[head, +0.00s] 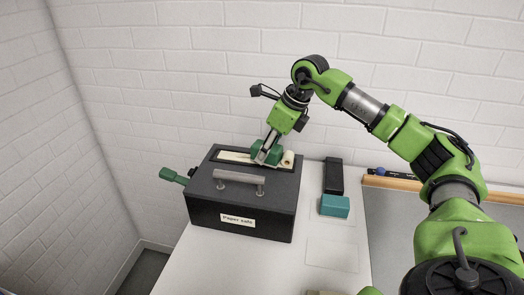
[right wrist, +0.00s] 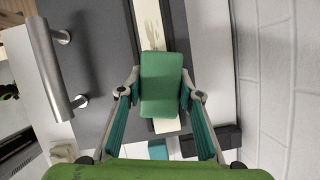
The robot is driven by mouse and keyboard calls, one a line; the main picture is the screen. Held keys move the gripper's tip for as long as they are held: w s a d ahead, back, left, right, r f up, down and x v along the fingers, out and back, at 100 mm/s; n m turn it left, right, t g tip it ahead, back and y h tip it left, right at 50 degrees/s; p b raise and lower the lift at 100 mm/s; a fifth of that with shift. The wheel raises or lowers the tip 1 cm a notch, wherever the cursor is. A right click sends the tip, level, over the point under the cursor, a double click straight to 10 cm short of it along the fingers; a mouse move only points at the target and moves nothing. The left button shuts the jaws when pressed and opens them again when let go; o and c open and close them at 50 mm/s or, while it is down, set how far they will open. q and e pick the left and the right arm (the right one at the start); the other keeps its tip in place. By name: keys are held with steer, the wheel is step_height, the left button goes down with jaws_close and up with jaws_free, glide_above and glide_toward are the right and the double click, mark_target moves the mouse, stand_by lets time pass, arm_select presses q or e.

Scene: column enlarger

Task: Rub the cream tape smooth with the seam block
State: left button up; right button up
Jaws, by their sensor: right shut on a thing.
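The dark box labelled "Paper safe" (head: 243,221) stands on the white table. My right gripper (head: 266,155) is shut on the green seam block (right wrist: 162,85) over the strip. In the right wrist view the block sits between both fingers and hides part of the cream tape (right wrist: 150,22). I cannot tell whether the block touches the tape. My left gripper is not in view.
A metal handle (head: 239,178) rises from the lid's front. A teal block (head: 335,206) and a black block (head: 333,176) are to the right. The table's front right is clear. A brick wall stands close behind.

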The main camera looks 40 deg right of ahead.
mark_target(245, 156)
steer(key=shift+s+d+f, duration=0.1)
steer(key=shift+w+a+p, duration=0.2)
steer(key=shift+a+p, duration=0.05)
steer(key=shift+p, duration=0.2)
steer(key=shift+w+a+p, duration=0.35)
steer(key=shift+w+a, duration=0.1)
steer(key=shift+w, duration=0.1)
steer(key=shift+w+a+p, duration=0.45)
steer(key=shift+w+a, duration=0.55)
steer(key=shift+w, duration=0.2)
steer(key=shift+w+a+r+p, duration=0.2)
steer(key=shift+w+a+p, duration=0.35)
steer(key=shift+w+a, duration=0.35)
steer(key=shift+w+a+f+p, duration=0.1)
steer(key=shift+w+a+p, duration=0.1)
steer(key=shift+w+a, duration=0.35)
steer(key=shift+w+a+p, duration=0.2)
steer(key=shift+w+a, duration=0.15)
steer(key=shift+w, duration=0.4)
